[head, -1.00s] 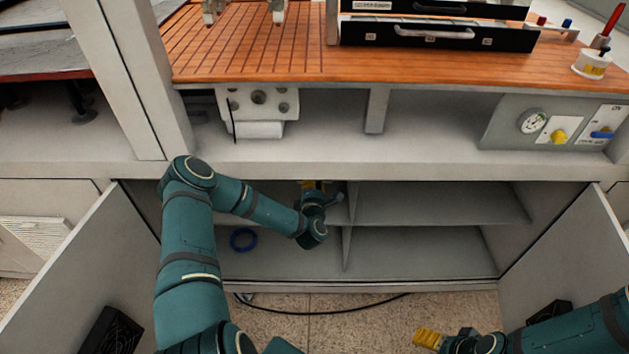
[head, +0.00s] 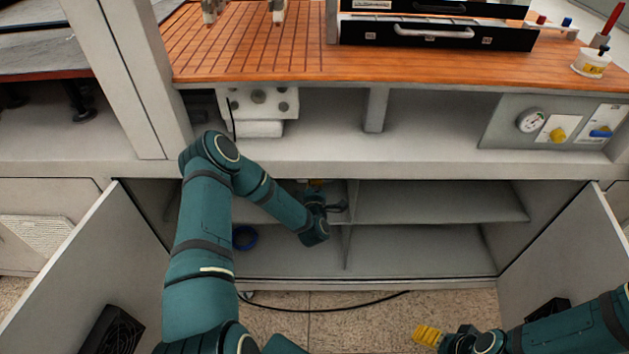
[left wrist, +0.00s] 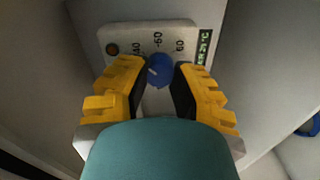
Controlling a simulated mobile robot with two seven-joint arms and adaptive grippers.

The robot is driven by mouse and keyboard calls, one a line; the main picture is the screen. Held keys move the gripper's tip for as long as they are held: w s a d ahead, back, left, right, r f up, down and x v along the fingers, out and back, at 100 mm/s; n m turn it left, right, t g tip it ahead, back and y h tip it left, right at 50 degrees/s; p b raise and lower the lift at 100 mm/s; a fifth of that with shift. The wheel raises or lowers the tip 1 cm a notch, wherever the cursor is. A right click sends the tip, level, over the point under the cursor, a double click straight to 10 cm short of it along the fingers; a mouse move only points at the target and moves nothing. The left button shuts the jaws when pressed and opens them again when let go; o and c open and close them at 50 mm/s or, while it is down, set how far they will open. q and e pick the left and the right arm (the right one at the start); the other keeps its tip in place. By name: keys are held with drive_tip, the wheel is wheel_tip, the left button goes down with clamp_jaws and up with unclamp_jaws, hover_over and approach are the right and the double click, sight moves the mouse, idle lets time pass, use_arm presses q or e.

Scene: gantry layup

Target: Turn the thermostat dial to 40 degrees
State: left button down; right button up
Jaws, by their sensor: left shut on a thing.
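The thermostat dial (left wrist: 160,69) is a blue round knob on a pale plate (left wrist: 120,36) inside the cabinet, seen in the left wrist view. The plate carries the numbers 40, 50 and 60 from left to right above the knob. A small white mark shows on the knob's left side; its exact reading is hard to tell. My left gripper (left wrist: 158,82) has its yellow fingers on both sides of the knob, shut on it. In the head view my left gripper (head: 315,184) is inside the cabinet and hides the dial. My right gripper (head: 428,337) is low at the right, far from the dial.
The cabinet's two doors stand open at left (head: 75,265) and right (head: 570,265). A divider and shelf (head: 440,203) split the inside. A blue ring (head: 244,238) lies on the cabinet floor. A black cable (head: 330,312) runs along the ground in front.

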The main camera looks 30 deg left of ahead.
use_arm(q)
drive_tip(key=shift+a, duration=0.2)
drive_tip(key=c, duration=0.7)
unclamp_jaws()
drive_tip(key=shift+d, duration=0.1)
drive_tip(key=v, duration=1.2)
drive_tip(key=shift+r, duration=0.1)
